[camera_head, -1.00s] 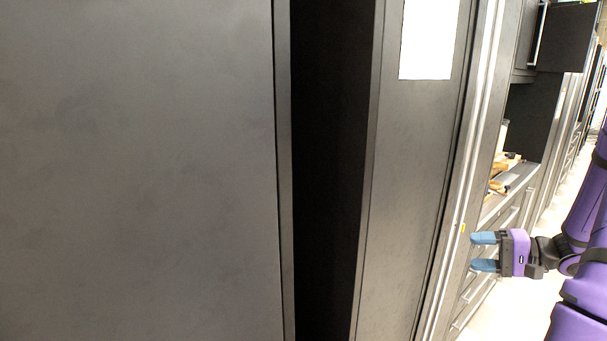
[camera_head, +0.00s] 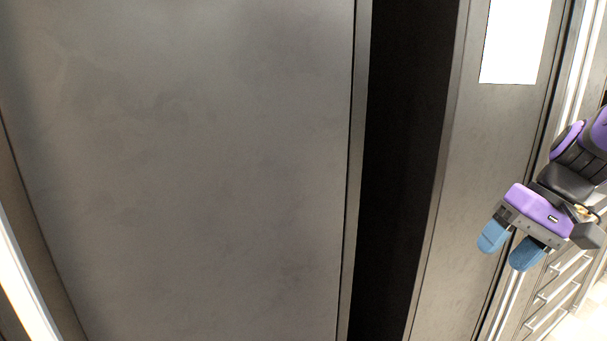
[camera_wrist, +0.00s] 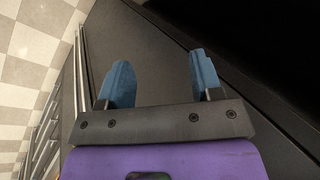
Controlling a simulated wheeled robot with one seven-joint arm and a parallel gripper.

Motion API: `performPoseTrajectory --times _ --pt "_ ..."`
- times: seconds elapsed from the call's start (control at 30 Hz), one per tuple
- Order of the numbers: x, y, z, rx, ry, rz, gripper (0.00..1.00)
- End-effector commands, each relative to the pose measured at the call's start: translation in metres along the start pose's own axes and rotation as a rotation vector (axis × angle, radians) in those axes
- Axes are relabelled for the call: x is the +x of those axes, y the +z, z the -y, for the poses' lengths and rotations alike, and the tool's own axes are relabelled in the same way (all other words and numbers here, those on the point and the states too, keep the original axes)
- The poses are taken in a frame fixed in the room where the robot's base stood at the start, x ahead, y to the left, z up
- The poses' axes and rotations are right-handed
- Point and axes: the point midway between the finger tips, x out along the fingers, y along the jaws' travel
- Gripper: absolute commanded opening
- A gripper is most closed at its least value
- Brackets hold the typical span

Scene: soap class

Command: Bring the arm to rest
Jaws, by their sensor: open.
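My gripper (camera_head: 510,248) is at the right of the head view, with a purple body and two blue fingertips. The fingers are apart and nothing is between them. They point down and to the left, in front of dark cabinet fronts. In the wrist view my gripper (camera_wrist: 158,82) shows both blue fingers spread, with a dark panel behind them. Part of my purple and black arm shows at the right edge of the head view.
A large dark panel (camera_head: 200,170) fills the left of the head view. A dark gap (camera_head: 400,170) separates it from another dark panel (camera_head: 480,150) with a white sheet (camera_head: 515,40). Drawers with handles (camera_head: 560,285) stand at lower right. Checkered floor (camera_wrist: 30,60) shows in the wrist view.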

Motion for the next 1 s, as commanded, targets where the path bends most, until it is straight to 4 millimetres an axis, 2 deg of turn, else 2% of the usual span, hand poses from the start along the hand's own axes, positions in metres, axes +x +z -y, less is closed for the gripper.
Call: performPoseTrajectory --times 0.03,0.2,0.6,0.8,1.0 --pt "-0.003 0.007 0.009 -0.028 0.042 -0.015 0.60" --pt "-0.012 0.028 0.027 -0.095 0.174 -0.075 0.60" --pt "-0.040 0.072 0.057 -0.249 0.383 -0.321 0.60" --pt "-0.050 0.083 0.063 -0.290 0.415 -0.413 0.60" --pt "-0.052 0.086 0.064 -0.296 0.420 -0.435 0.60"
